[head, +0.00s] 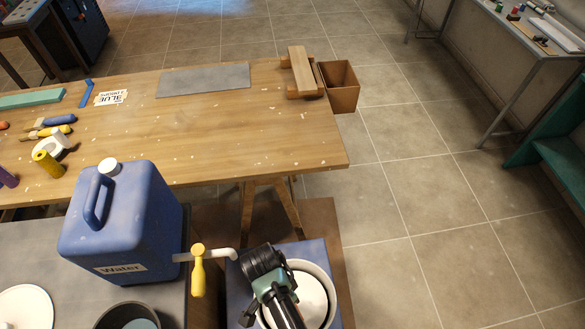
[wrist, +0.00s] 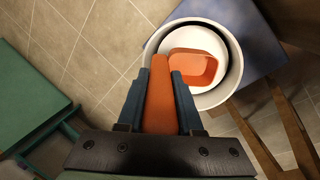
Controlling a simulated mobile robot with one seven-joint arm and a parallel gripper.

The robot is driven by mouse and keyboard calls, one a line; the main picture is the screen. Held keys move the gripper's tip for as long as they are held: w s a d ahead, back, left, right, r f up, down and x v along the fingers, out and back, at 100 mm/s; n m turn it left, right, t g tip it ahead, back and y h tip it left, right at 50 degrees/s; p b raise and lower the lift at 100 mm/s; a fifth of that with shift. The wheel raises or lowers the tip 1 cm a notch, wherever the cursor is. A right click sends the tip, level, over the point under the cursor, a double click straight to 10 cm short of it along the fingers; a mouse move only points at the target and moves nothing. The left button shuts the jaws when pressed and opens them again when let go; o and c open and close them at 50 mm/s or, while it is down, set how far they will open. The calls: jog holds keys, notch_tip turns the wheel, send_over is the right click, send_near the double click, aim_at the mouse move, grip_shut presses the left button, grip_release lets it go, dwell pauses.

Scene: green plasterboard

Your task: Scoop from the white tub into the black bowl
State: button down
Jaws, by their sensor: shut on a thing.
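The white tub (head: 330,302) stands on a blue surface at the bottom centre of the head view, partly hidden by my arm. In the wrist view the tub (wrist: 235,75) is round and shows a white inside. My gripper (wrist: 160,78) is shut on the orange handle of a scoop (wrist: 193,66). The scoop's head is over or inside the tub's opening; I cannot tell how deep it is or whether it holds anything. The black bowl (head: 101,320) is cut off by the bottom edge of the head view, left of the tub, with a grey-blue patch inside.
A white round thing (head: 25,306) lies left of the bowl. A wooden table (head: 230,130) with tools lies behind.

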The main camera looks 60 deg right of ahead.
jog(key=shift+s+d+r+m+y, duration=0.15)
jog(key=shift+s+d+m+y, duration=0.25)
jog(key=shift+m, duration=0.4)
jog(key=shift+s, duration=0.15)
notch_tip(320, 180, down, 8)
jog(key=b, duration=0.8)
jog(key=shift+b, duration=0.3)
notch_tip(320, 180, down, 5)
jog(key=b, duration=0.3)
jog(key=shift+r, duration=0.1)
notch_tip(320, 180, up, 13)
jog(key=t+h+p, duration=0.1)
jog(key=t+p, duration=0.2)
jog(key=p, duration=1.1)
jog(key=shift+p, duration=0.4)
dwell(0.6)
